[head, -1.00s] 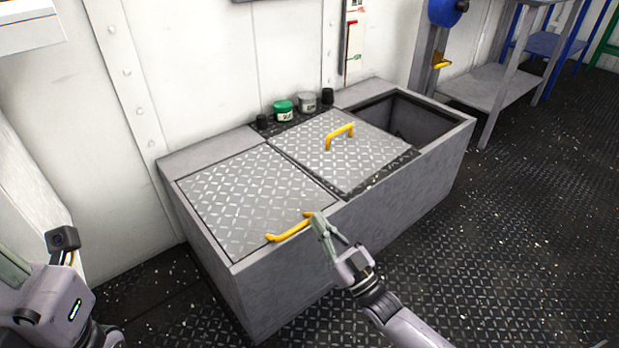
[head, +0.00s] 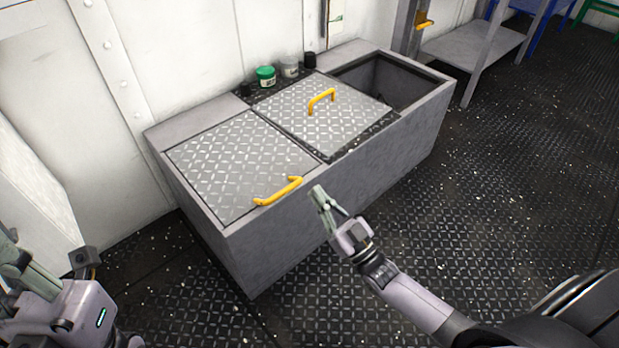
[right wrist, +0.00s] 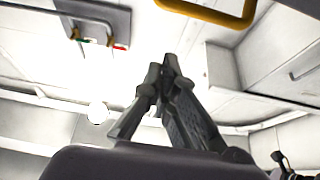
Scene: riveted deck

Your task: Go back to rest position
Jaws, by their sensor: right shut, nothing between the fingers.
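My right gripper (head: 318,193) is shut and empty in front of the grey bin's front wall. In the head view a gap shows between it and the yellow handle (head: 278,192) of the left lid, which lies to its left. In the right wrist view its fingertips (right wrist: 162,65) are close together with nothing between them. My left gripper (head: 28,272) shows in part at the lower left of the head view, away from the bin; its fingertips are not clear.
The grey bin (head: 330,205) stands against the white wall. Its left lid (head: 235,160) is flat; the second lid (head: 335,120) leaves an opening (head: 390,80) at the right. Small jars (head: 265,77) stand behind. A shelf (head: 475,45) is at upper right. The riveted floor (head: 490,200) at right is clear.

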